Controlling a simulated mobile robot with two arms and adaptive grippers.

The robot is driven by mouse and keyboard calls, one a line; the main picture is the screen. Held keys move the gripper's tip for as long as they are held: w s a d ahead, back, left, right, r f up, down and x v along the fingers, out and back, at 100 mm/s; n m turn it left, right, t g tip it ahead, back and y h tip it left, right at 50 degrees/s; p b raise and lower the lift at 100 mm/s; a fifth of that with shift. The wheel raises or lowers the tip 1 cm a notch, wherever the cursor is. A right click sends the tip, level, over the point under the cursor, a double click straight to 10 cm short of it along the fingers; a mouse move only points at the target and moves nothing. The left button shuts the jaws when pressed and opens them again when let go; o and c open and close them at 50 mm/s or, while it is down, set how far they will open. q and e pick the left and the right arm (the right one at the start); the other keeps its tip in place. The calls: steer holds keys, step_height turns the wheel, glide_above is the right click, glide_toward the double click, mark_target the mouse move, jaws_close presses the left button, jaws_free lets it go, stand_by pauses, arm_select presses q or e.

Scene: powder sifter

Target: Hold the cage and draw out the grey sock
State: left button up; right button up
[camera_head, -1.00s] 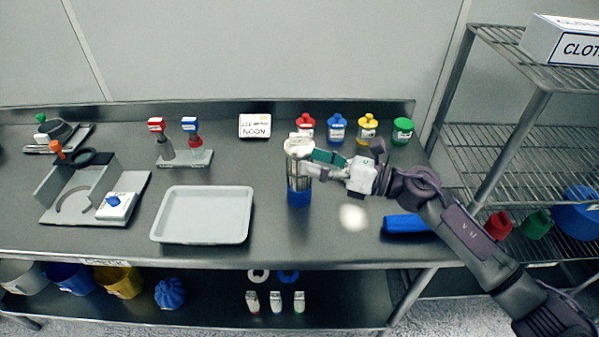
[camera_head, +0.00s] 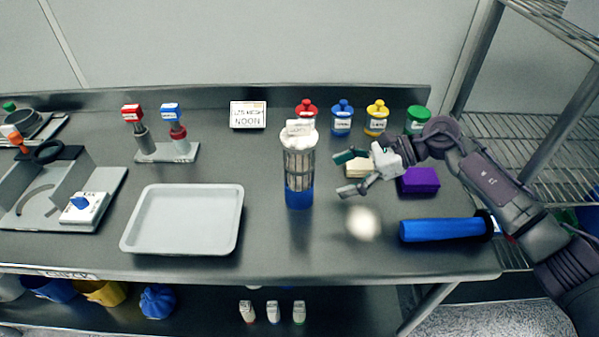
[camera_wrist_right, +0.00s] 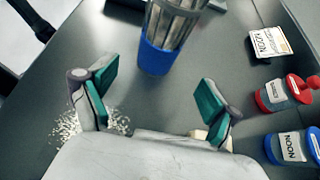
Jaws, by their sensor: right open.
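The cage (camera_head: 299,170) is an upright metal cylinder with a blue base (camera_head: 299,197), standing on the bench right of the tray. A pale, whitish sock (camera_head: 299,136) shows at its top, with a white label there; the rest of it is inside the cage. My right gripper (camera_head: 341,173) is open and empty, to the right of the cage and apart from it. In the right wrist view the cage (camera_wrist_right: 178,22) stands beyond the open green-padded fingers (camera_wrist_right: 155,100). My left gripper is not in view.
A white tray (camera_head: 185,219) lies to the left. Red, blue, yellow and green-lidded jars (camera_head: 342,120) stand at the back. A blue cylinder (camera_head: 440,230), a purple block (camera_head: 419,180) and a pale powder patch (camera_head: 362,223) are on the right. Bench between tray and cage is clear.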

mark_target(312, 187)
steer(key=x, duration=0.3)
steer(key=shift+s+a, duration=0.2)
steer(key=shift+a, duration=0.25)
steer(key=x, duration=0.1)
steer(key=b+x, duration=0.1)
steer(key=x, duration=0.1)
steer(key=shift+w+a+f, duration=0.1)
steer(key=shift+a+f, duration=0.1)
steer(key=shift+f, duration=0.2)
steer(key=shift+b+x, duration=0.6)
steer(key=shift+x, duration=0.35)
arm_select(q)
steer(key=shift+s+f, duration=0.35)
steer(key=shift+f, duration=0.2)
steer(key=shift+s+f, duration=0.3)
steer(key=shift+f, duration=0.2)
arm_select(e)
steer(key=shift+r, duration=0.15)
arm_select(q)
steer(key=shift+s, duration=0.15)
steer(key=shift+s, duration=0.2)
arm_select(e)
steer(key=c, duration=0.8)
